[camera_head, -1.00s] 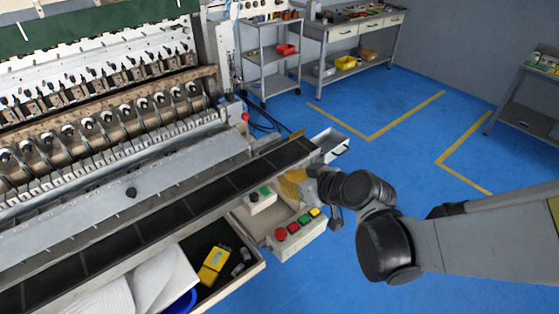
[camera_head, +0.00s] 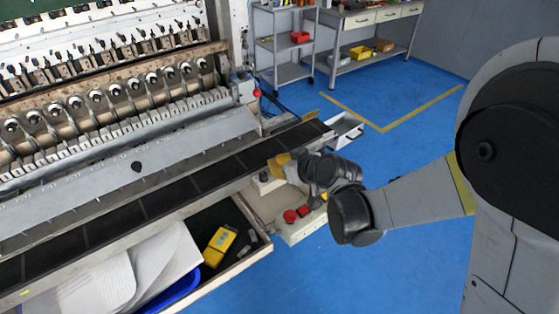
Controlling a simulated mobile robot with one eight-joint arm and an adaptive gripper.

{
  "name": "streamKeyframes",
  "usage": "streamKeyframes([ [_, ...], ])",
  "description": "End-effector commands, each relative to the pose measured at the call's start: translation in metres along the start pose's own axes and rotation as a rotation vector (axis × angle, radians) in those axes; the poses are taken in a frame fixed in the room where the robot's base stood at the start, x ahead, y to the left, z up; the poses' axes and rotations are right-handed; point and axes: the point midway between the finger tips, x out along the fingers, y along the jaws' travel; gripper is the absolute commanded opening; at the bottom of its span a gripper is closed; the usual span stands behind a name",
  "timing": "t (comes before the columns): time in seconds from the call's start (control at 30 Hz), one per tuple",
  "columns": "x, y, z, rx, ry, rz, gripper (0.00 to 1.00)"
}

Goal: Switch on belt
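The belt (camera_head: 150,205) is a long dark strip along the front of the machine. A small pale switch box (camera_head: 258,186) with a dark knob sits beside its right end; my gripper covers much of it, and its green button is hidden. My gripper (camera_head: 281,165), with a yellow-orange part at its front, is over or just behind this box; I cannot tell whether it touches. Its fingers are too small and covered to read. A larger pale control box (camera_head: 290,234) in front shows two red buttons (camera_head: 297,213) and a bit of yellow. My arm hides the rest.
A small grey tray (camera_head: 346,131) is at the belt's far end. A shelf cart (camera_head: 285,43) and workbench stand behind. Blue floor is free at right.

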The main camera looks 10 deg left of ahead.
Motion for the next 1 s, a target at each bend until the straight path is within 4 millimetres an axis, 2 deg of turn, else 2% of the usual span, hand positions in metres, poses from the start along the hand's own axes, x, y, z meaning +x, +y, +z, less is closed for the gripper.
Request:
streamKeyframes([
  [0.4,0.002,0.0,0.001,-0.002,-0.015,-0.001,0.0],
  [0.6,0.009,-0.001,-0.001,-0.003,-0.203,-0.003,0.0],
  [0.67,0.011,0.0,0.004,-0.002,-0.205,-0.002,0.0],
  [1.0,0.008,0.0,0.007,0.0,-0.201,-0.002,0.0],
])
